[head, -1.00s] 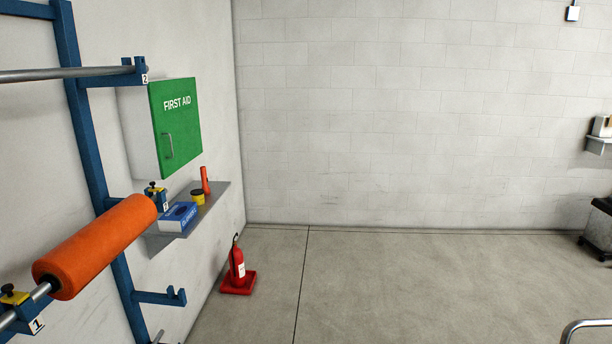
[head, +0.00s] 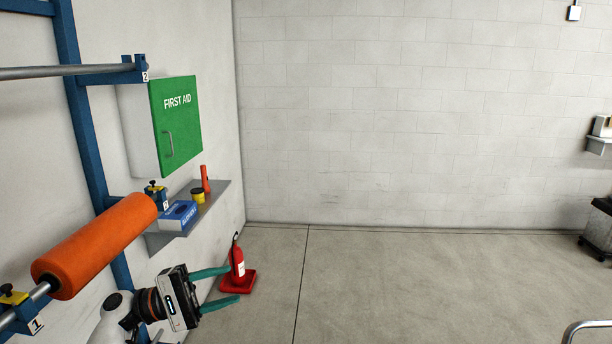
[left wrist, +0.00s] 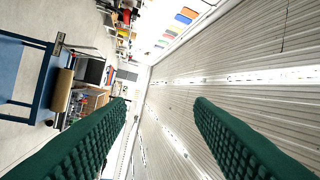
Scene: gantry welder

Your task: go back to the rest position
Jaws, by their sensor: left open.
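My left gripper (head: 236,284) has come into the head view at the lower left, with its two green fingers apart and pointing right. Nothing is between the fingers. In the left wrist view the two green textured fingers (left wrist: 160,125) are spread wide with empty space between them. My right gripper is not in view.
A blue rack (head: 81,115) on the left wall holds an orange roll (head: 95,245) on a bar. A green first aid cabinet (head: 175,125) hangs above a grey shelf (head: 215,205). The middle floor (head: 430,285) is clear.

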